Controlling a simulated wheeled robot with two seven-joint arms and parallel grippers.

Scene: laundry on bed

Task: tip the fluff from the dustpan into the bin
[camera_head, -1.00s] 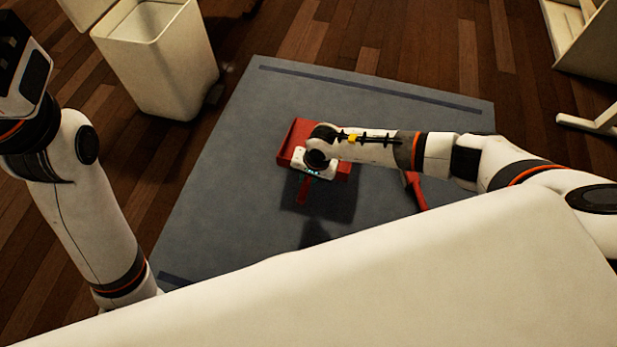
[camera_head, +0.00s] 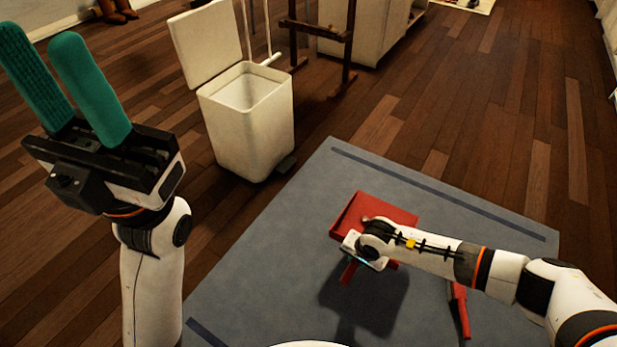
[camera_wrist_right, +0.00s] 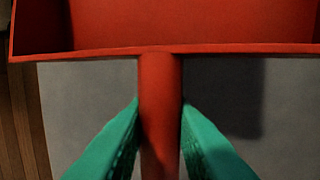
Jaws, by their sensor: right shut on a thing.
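The red dustpan (camera_head: 385,212) is above the grey mat, its shadow falling on the mat below. My right gripper (camera_wrist_right: 160,108) has its green fingers shut on the dustpan handle (camera_wrist_right: 160,135); in the head view the wrist hides the fingers.
The grey mat (camera_head: 270,260) covers the floor in front. A red handle-like object (camera_head: 459,310) lies on it, partly behind my right arm. A dark wooden stand (camera_head: 318,40) and a pale cabinet (camera_head: 370,30) are behind the bin. Floor at the right is clear.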

